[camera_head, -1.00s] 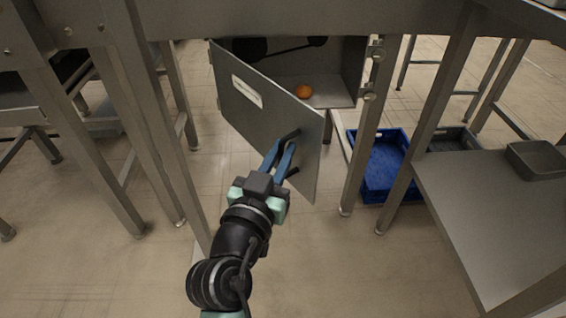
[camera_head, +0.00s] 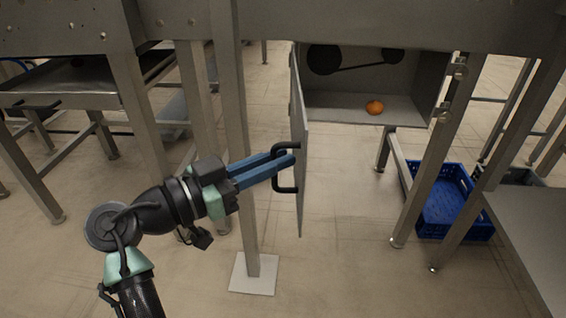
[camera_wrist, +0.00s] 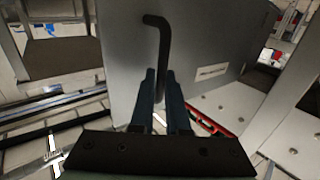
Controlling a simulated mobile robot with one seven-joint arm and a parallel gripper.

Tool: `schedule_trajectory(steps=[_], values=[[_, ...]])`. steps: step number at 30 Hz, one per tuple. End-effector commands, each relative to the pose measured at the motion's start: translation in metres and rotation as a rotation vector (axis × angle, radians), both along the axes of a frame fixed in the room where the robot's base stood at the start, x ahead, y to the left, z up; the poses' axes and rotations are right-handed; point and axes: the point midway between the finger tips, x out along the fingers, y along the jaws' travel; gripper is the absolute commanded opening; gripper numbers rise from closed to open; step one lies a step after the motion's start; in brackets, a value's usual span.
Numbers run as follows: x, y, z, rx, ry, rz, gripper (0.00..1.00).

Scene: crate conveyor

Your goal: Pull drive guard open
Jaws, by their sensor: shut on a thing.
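The drive guard (camera_head: 300,125) is a grey hinged door, hinged at its left side and standing wide open, seen almost edge-on in the head view. Its black bar handle (camera_head: 285,188) faces left. My gripper (camera_head: 290,160) has its blue fingers shut on the handle. In the wrist view the guard's face (camera_wrist: 205,45) fills the middle, and the handle (camera_wrist: 156,22) runs down between the fingertips (camera_wrist: 160,75). Behind the guard, the open housing (camera_head: 345,108) shows dark pulleys with a belt (camera_head: 365,65) and an orange round object (camera_head: 375,107) on its floor.
A steel leg (camera_head: 250,220) with a square foot plate stands close to my gripper, behind the arm. The floor below the guard is clear.

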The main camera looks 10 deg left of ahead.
Motion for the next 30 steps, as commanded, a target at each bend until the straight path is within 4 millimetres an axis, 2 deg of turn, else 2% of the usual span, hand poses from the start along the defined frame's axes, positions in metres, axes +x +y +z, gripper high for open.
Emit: schedule_trajectory(steps=[10, 11, 15, 25, 30], values=[[0.002, 0.002, 0.001, -0.001, 0.0, 0.009, 0.0], [0.002, 0.002, 0.001, -0.001, 0.001, 0.01, 0.17], [0.002, 0.002, 0.0, -0.001, 0.001, 0.008, 0.42], [0.0, 0.002, 0.001, 0.0, 0.0, 0.004, 0.43], [-0.013, 0.015, 0.003, -0.001, 0.001, 0.009, 0.43]])
